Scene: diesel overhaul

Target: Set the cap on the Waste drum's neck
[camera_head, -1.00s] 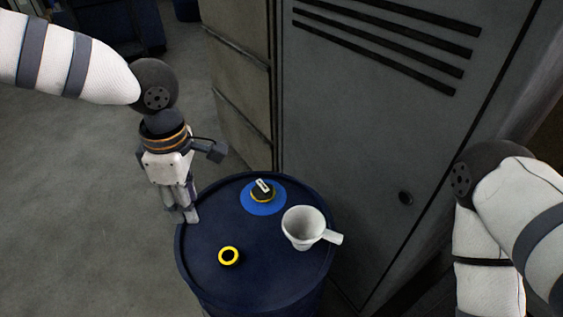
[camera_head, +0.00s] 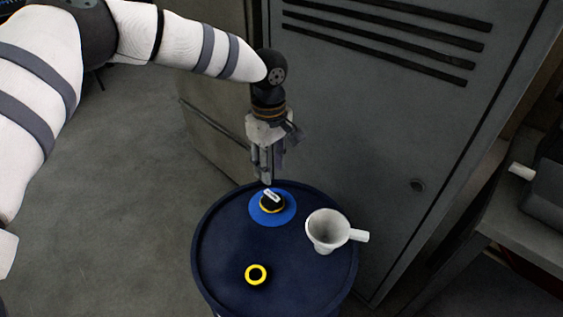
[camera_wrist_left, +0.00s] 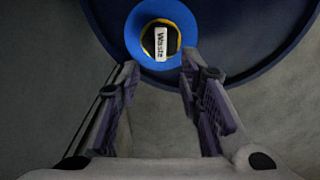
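A black cap with a yellow edge and a white tag (camera_head: 272,197) sits on a blue disc (camera_head: 257,214) on top of the dark blue drum (camera_head: 222,262). The tag reads "Waste" in the left wrist view (camera_wrist_left: 160,43). A yellow ring with a dark centre (camera_head: 247,274), which looks like the drum's neck, is nearer the front of the drum top. My left gripper (camera_head: 266,180) points down just behind the cap; in the wrist view its fingers (camera_wrist_left: 159,78) are apart with nothing between them. My right gripper is out of view.
A white funnel-like cup with a handle (camera_head: 327,232) stands on the drum's right side. A grey locker (camera_head: 385,110) rises close behind the drum. A shelf or bench (camera_head: 520,230) is at the right. Open floor (camera_head: 120,170) lies to the left.

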